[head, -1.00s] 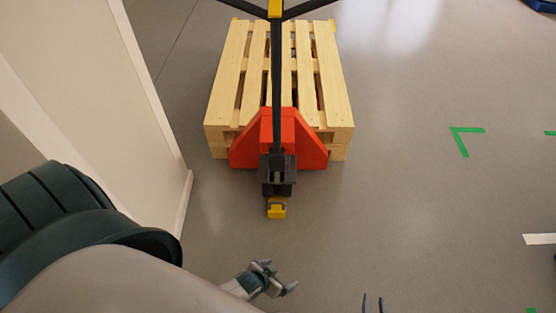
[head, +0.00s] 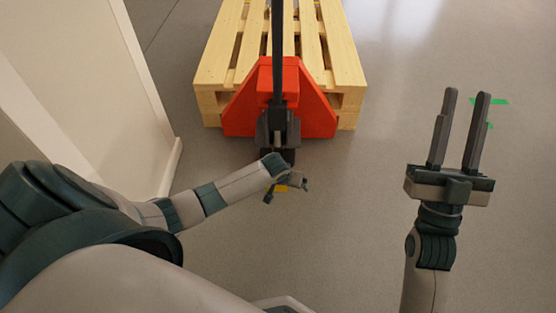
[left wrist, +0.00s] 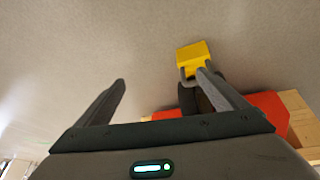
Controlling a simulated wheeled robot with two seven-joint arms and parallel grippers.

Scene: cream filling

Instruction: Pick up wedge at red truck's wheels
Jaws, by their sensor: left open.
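The yellow wedge (head: 281,188) sits on the floor at the near end of the red truck (head: 313,108), by its dark wheels. It is largely hidden by my left gripper in the head view. In the left wrist view the wedge (left wrist: 193,54) shows just beyond the right finger's tip, with a dark wheel (left wrist: 188,99) behind that finger. My left gripper (head: 287,192) is open, with nothing between its fingers (left wrist: 162,78); the wedge is off to the right of the gap. My right gripper (head: 467,94) is open and empty, right of the truck.
A wooden pallet (head: 348,60) rests on the truck, whose black handle (head: 278,45) rises toward me. A white wall panel (head: 95,80) stands close at the left. Grey floor is free to the right, with green floor marks (head: 490,101).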

